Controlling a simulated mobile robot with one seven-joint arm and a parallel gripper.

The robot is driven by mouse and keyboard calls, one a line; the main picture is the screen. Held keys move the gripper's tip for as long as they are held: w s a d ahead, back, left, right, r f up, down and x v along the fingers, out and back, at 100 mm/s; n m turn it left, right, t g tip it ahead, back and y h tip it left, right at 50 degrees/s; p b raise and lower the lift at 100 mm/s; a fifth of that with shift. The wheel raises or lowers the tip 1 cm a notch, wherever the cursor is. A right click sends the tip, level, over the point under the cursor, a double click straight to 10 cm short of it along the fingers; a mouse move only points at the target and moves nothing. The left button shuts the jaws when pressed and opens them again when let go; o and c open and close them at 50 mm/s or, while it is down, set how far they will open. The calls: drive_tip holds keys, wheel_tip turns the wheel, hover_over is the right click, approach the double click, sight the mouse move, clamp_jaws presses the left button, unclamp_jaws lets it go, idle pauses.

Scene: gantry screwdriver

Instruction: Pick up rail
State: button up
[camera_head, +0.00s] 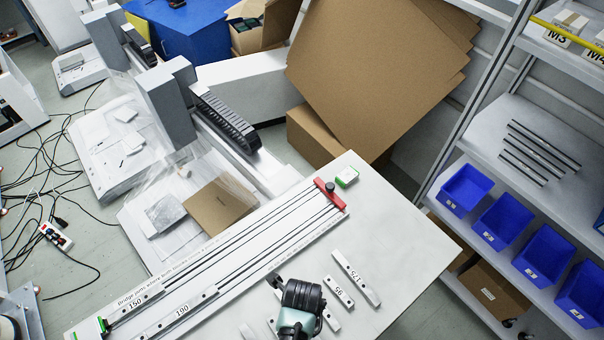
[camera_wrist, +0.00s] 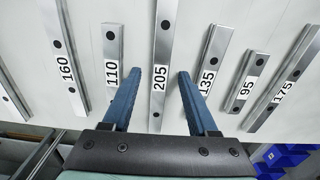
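Several metal rails with number labels lie on the white table (camera_head: 405,245). In the wrist view the 205 rail (camera_wrist: 162,45) runs between the two blue fingers of my open, empty gripper (camera_wrist: 159,74). I cannot tell how high the fingers are above it. The 110 rail (camera_wrist: 112,45) and 160 rail (camera_wrist: 63,45) lie to its left. The 135 rail (camera_wrist: 216,45), 95 rail (camera_wrist: 253,65) and 175 rail (camera_wrist: 299,65) lie to its right. In the head view my wrist hides part of the row and the fingertips are mostly hidden.
A long fixture with a red clamp (camera_head: 330,193) and rails labelled 150 (camera_head: 136,303) and 190 (camera_head: 184,312) lies along the table's left side. A small green-and-white block (camera_head: 347,177) sits near the clamp. Shelves with blue bins (camera_head: 466,190) stand at the right.

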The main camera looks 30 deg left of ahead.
clamp_jaws()
idle(1.2)
